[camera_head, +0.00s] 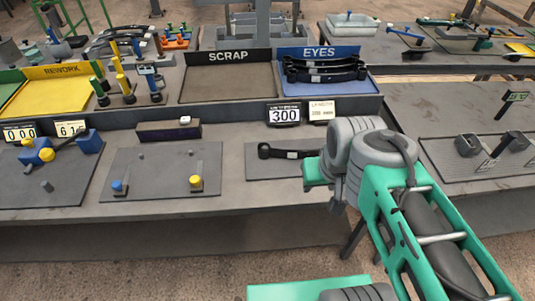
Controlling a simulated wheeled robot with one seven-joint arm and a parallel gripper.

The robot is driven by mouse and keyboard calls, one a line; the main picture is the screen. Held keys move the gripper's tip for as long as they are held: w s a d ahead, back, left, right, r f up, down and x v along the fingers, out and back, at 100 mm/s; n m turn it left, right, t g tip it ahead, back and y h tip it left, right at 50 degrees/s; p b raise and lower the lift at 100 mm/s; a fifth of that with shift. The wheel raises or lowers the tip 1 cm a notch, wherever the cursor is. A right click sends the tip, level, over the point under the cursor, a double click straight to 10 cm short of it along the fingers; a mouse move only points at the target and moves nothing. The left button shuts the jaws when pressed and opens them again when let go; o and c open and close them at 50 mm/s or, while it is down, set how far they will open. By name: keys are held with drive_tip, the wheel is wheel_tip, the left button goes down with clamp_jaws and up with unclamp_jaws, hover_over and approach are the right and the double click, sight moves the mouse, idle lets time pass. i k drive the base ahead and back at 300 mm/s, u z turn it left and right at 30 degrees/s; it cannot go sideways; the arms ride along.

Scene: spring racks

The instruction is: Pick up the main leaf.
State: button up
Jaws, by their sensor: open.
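A dark leaf with a rolled eye at its left end (285,153) lies on a grey plate (262,172) on the front bench, under the 300 display. A pale band or label shows on its middle. Its right end runs behind my arm and is hidden. Several similar dark curved leaves (325,70) lie stacked in the blue tray marked EYES (362,87). Which of these is the main leaf is not marked. My teal and grey arm stands at the right, in front of the bench. I cannot make out my gripper's fingers.
The SCRAP tray (230,84) looks empty. A yellow REWORK tray (55,98), posts (122,76) and a dark box (168,131) stand to the left. A plate with blue and yellow knobs (160,173) lies left of the leaf. Another bench (440,110) stands at the right.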

sight(272, 152)
drive_tip(key=u, duration=0.05)
drive_tip(key=k, duration=0.5)
drive_tip(key=z, duration=1.15)
drive_tip(key=i, duration=1.05)
drive_tip(key=u, duration=3.25)
drive_tip(key=i, duration=0.5)
